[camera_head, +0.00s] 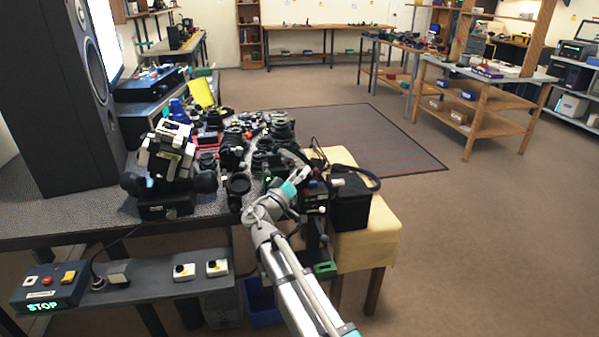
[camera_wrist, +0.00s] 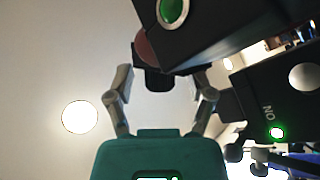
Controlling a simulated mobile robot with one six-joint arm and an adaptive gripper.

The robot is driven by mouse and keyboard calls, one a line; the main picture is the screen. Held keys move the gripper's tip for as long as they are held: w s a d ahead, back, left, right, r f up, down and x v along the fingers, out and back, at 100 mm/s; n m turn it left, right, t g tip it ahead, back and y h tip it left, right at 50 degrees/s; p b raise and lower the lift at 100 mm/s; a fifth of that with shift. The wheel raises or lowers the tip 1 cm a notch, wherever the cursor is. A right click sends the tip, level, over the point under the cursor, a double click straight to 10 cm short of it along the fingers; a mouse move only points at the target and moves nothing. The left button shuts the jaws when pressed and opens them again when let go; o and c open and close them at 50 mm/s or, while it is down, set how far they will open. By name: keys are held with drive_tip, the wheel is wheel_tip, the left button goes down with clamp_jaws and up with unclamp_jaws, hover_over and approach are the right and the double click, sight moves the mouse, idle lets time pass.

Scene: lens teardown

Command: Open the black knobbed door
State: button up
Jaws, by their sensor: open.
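My gripper (camera_wrist: 163,100) is open, with one finger on each side of a small black block (camera_wrist: 154,80) in the wrist view. I cannot tell whether the fingers touch it. The block hangs by a dark body with a green round button (camera_wrist: 172,10), and a brownish disc shows beside it. I cannot tell for sure which part is the black knobbed door. In the head view my gripper (camera_head: 300,178) is by a dark device (camera_head: 315,197) at the bench's right end, and its fingertips are hard to make out.
A black box (camera_head: 350,207) with a looped cable stands on a yellow-covered table (camera_head: 382,240). Many dark lenses and parts crowd the bench left of my gripper. A black panel (camera_wrist: 290,95) with a pale knob and lit green lamp is close on the right in the wrist view.

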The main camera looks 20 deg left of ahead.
drive_tip(key=shift+c, duration=0.2)
clamp_jaws()
drive_tip(key=shift+s+f+n+t+b, duration=0.15)
drive_tip(key=shift+n+t+b, duration=0.2)
drive_tip(key=shift+b, duration=0.4)
idle(0.5)
drive_tip(key=n+t+b, duration=0.1)
drive_tip(key=a+n+t+y+b, duration=0.1)
drive_tip(key=b, duration=0.1)
drive_tip(key=shift+s+f+n, duration=0.2)
drive_tip(key=shift+f+n, duration=0.15)
drive_tip(key=shift+s+a+f+n+t+y+b, duration=0.15)
drive_tip(key=shift+n+t+y+b, duration=0.45)
drive_tip(key=shift+n, duration=0.45)
drive_tip(key=shift+s+a+n+t+y+b, duration=0.15)
drive_tip(key=shift+n+t+y+b, duration=0.3)
drive_tip(key=shift+n+y+b, duration=0.45)
drive_tip(key=shift+a+f+n+t+y+b, duration=0.15)
drive_tip(key=shift+n+t+y+b, duration=0.35)
drive_tip(key=shift+n+y, duration=0.5)
drive_tip(key=shift+a+r, duration=0.1)
unclamp_jaws()
drive_tip(key=shift+o, duration=0.2)
